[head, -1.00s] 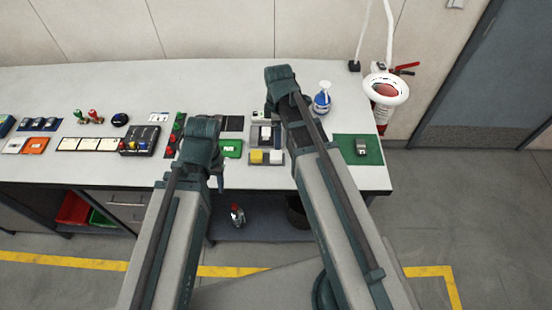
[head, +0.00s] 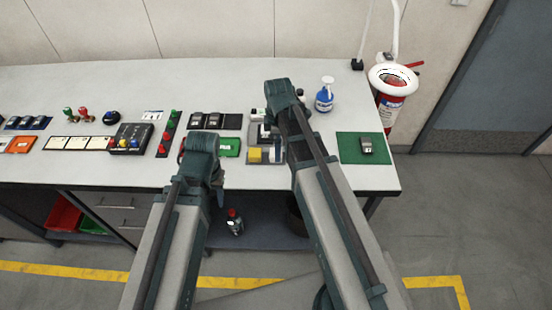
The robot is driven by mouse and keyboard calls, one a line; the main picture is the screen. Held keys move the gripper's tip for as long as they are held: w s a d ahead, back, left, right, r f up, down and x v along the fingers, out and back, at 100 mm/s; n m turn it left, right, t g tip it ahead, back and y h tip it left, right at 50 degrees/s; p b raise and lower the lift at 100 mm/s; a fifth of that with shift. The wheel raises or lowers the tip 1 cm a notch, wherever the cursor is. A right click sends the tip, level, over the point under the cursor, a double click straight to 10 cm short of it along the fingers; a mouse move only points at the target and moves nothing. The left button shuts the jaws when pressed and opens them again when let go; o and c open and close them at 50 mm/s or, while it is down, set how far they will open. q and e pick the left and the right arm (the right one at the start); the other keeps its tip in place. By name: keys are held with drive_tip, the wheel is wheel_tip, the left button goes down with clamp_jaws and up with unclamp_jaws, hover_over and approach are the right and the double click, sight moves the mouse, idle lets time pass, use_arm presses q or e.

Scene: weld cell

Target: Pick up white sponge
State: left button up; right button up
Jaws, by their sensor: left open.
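A small white block that looks like the white sponge (head: 273,155) lies in a grey tray (head: 265,162) on the workbench, beside a yellow block (head: 255,154). My right arm passes close to the tray's right side and hides part of that area. My left gripper (head: 218,194) hangs below the wrist of my left arm, left of and nearer than the tray, at the bench's front edge. It is open and holds nothing that I can see. The fingers of my right gripper are hidden behind its own arm.
A green mat (head: 348,157) with a small grey device lies at the right. A green box (head: 229,147), a red-button strip (head: 168,135) and a dark control box (head: 128,139) stand left of the tray.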

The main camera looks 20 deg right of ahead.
wheel_tip(320, 180, down, 3)
drive_tip(key=shift+w+f+b, duration=0.1)
drive_tip(key=shift+f+b, duration=0.05)
drive_tip(key=shift+b, duration=1.05)
use_arm(q)
wheel_tip(320, 180, down, 3)
drive_tip(key=shift+f, duration=0.1)
use_arm(e)
drive_tip(key=c, duration=1.4)
drive_tip(key=shift+r, duration=0.2)
